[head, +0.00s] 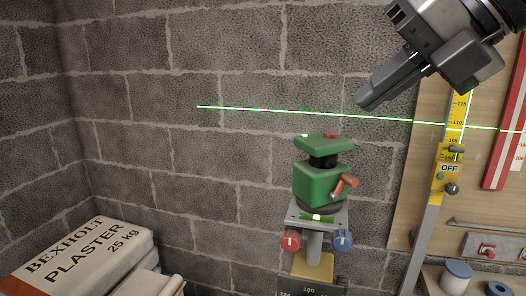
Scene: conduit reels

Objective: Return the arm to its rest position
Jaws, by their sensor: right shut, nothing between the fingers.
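My right gripper (364,101) comes in from the top right. Its fingers are shut with nothing between them, and they point down and to the left. The fingertips are in front of the block wall, just above the green laser line (300,111) in the picture. They are above and to the right of the green laser level (322,183) and look apart from it. My left gripper is not in view.
The laser level sits on a grey mount with a red knob (290,241) and a blue knob (342,240). Plaster bags (85,262) lie at lower left. A white pot (457,276) stands at lower right.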

